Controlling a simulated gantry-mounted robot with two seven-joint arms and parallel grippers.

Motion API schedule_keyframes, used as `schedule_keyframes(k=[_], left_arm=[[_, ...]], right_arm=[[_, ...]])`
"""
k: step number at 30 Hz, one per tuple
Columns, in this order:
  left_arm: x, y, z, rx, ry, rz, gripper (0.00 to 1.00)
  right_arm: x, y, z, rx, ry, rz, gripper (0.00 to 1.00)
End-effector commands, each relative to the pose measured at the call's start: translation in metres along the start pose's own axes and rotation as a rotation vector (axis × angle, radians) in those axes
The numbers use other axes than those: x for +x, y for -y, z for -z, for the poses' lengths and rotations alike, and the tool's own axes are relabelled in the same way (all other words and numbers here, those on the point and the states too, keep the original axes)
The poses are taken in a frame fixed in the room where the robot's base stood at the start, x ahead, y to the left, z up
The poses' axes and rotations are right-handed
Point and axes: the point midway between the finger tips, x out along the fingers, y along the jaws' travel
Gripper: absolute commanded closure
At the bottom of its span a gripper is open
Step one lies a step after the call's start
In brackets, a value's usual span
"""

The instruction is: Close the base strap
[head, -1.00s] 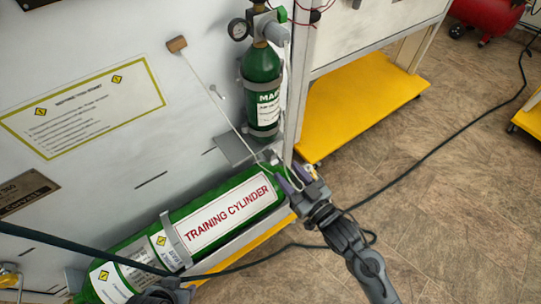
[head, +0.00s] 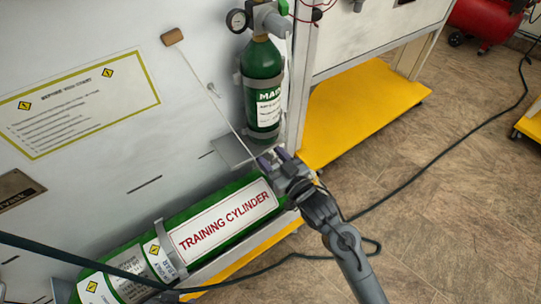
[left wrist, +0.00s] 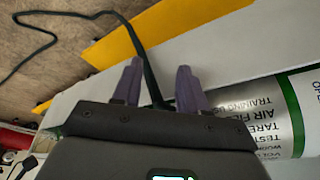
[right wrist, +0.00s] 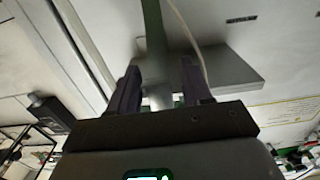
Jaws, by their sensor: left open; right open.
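A small green cylinder (head: 262,65) stands upright on a grey shelf (head: 228,152) against the white panel in the head view. My right gripper (head: 274,156) is just below the base, at the shelf's right end. In the right wrist view its fingers (right wrist: 160,88) are apart, with a blurred grey-green strip and a pale cord beyond. My left gripper (left wrist: 157,85) is open and empty in the left wrist view; it is out of the head view.
A large green training cylinder (head: 222,222) lies below the shelf. A cord with a brown block (head: 172,37) runs down the panel to the shelf. A grey post (head: 299,95) stands right of the small cylinder. Dark cable (head: 430,163) crosses the open floor at right.

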Motion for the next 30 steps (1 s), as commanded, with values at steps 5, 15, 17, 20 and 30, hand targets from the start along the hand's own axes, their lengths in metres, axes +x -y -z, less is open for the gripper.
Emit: schedule_keyframes(k=[5,15,17,20,30], left_arm=[[0.000,0.000,0.000,0.000,0.000,0.000,0.57],[0.000,0.002,-0.001,0.008,0.001,0.006,0.57],[0.000,0.002,-0.001,0.010,0.002,0.008,0.57],[0.001,0.003,-0.001,0.012,0.002,0.009,0.57],[0.015,0.002,-0.005,0.010,0.001,0.008,0.57]], right_arm=[[0.000,0.000,0.000,0.000,0.000,0.000,0.71],[0.000,0.000,0.000,0.000,0.000,0.000,1.00],[0.000,0.000,0.000,0.000,0.000,0.000,1.00],[-0.001,0.000,-0.001,0.000,-0.004,0.000,1.00],[-0.019,0.000,-0.018,0.002,-0.129,-0.001,1.00]])
